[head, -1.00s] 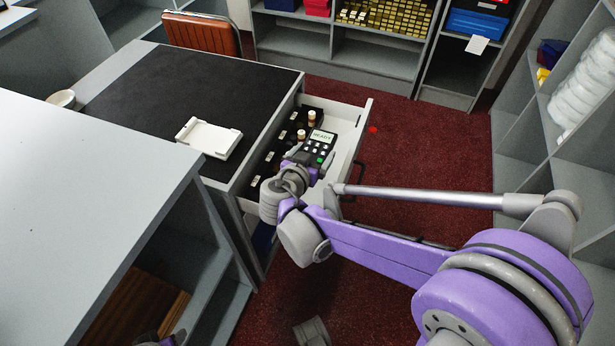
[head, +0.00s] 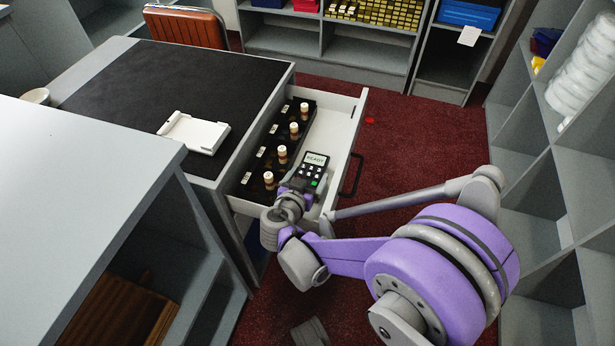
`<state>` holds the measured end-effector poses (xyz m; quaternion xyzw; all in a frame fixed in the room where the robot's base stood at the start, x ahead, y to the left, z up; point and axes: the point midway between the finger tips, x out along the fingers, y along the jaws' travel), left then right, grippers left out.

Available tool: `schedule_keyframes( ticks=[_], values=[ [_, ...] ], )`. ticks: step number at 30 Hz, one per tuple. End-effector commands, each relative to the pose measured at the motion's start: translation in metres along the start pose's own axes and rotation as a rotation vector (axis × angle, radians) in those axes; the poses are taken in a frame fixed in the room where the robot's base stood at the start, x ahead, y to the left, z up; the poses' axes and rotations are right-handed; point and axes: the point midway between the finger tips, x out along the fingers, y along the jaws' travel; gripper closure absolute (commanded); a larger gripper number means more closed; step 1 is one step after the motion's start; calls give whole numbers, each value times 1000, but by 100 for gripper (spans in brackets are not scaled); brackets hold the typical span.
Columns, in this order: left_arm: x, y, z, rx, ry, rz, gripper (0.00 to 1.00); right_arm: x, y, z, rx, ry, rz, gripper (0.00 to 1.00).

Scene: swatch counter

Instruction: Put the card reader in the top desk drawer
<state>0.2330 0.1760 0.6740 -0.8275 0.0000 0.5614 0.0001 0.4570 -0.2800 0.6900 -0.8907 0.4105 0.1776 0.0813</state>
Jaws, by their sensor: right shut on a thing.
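The card reader (head: 314,167) is a small dark handset with a lit "READY" screen and a keypad. My right gripper (head: 299,187) is shut on its near end and holds it face up over the front part of the open drawer. Whether the reader touches the drawer floor I cannot tell. The top desk drawer (head: 335,130) is white, with a dark handle, and stands pulled out from the desk (head: 255,85). A black tray (head: 268,152) with several stamps fills its left side; its right side is bare. My left gripper is not in view.
A white cradle (head: 195,132) lies on the black desk mat (head: 150,85). A grey counter (head: 70,160) stands at near left. Shelves (head: 560,190) line the right, and an orange chair (head: 187,27) is behind the desk.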

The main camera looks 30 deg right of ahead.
Motion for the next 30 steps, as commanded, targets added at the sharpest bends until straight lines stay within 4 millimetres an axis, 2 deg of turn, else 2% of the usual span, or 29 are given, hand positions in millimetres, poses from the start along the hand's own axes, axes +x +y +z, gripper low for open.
schedule_keyframes(
  ticks=[5,20,21,30],
  values=[
    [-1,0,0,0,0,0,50,-1,0,-1,0,1,0,85],
    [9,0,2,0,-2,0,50,4,0,13,3,-5,-2,85],
    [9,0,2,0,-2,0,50,4,-1,14,3,-6,-3,1],
    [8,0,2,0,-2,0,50,3,-2,13,2,-6,-5,0]
  ],
)
